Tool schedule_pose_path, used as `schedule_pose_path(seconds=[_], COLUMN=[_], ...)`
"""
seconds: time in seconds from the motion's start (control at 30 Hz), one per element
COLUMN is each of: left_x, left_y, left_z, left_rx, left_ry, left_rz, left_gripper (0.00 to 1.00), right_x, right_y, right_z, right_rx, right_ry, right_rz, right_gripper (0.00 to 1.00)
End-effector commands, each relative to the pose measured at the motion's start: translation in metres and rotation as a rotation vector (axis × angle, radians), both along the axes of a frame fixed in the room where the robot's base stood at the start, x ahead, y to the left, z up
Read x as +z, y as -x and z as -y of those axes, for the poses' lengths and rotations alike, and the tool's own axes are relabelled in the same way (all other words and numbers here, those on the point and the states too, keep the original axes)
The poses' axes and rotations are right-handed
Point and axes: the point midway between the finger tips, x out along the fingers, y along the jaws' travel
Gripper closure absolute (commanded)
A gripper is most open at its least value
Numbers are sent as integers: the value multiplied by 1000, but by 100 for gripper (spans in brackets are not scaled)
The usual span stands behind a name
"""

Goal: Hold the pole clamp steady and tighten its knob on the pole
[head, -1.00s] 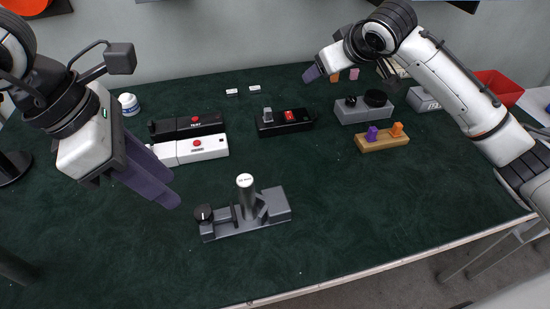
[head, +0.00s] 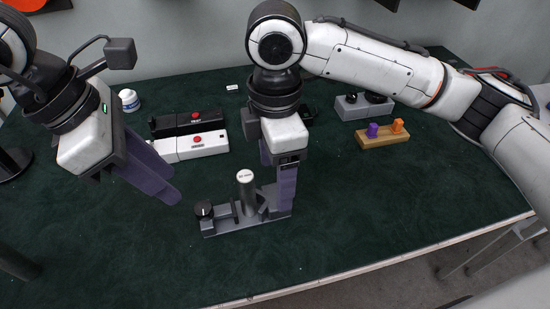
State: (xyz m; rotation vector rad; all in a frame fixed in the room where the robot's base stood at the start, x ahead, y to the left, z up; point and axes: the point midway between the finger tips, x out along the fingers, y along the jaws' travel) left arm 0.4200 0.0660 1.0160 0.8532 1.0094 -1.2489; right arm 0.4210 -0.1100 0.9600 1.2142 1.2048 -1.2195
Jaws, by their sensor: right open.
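The pole clamp's grey base (head: 240,228) lies on the green table, front centre. A short upright grey pole (head: 247,195) with a white top stands in it. The black knob (head: 204,209) is at the base's left end. My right gripper (head: 277,180) points down, open, at the right end of the clamp; one purple finger overlaps that end, and I cannot tell whether it touches. My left gripper (head: 172,186) is left of and above the clamp, apart from the knob; its purple fingers overlap in view, so its opening is unclear.
Behind the clamp lie a white box (head: 203,146) and a black box (head: 175,125), each with a red button. A wooden block (head: 383,139) with purple and orange pieces and a grey box (head: 360,108) stand right. The table front is clear.

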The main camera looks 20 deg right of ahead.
Motion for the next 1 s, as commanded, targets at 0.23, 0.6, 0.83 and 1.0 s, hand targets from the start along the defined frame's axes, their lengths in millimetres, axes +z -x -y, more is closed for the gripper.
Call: schedule_pose_path(seconds=[0.23, 0.6, 0.83, 1.0], left_x=[0, 0, 0, 0], left_y=[0, 0, 0, 0], left_z=[0, 0, 0, 0], left_rx=[0, 0, 0, 0], left_ry=[0, 0, 0, 0], left_rz=[0, 0, 0, 0], left_gripper=[69, 69, 69, 69], right_x=[-45, -72, -72, -72], right_y=[0, -1, -1, -1], right_z=[1, 0, 0, 0], right_rx=[-3, -4, -4, -4], right_ry=[0, -2, -2, -2], right_rz=[-1, 1, 2, 2], right_gripper=[28, 28, 31, 60])
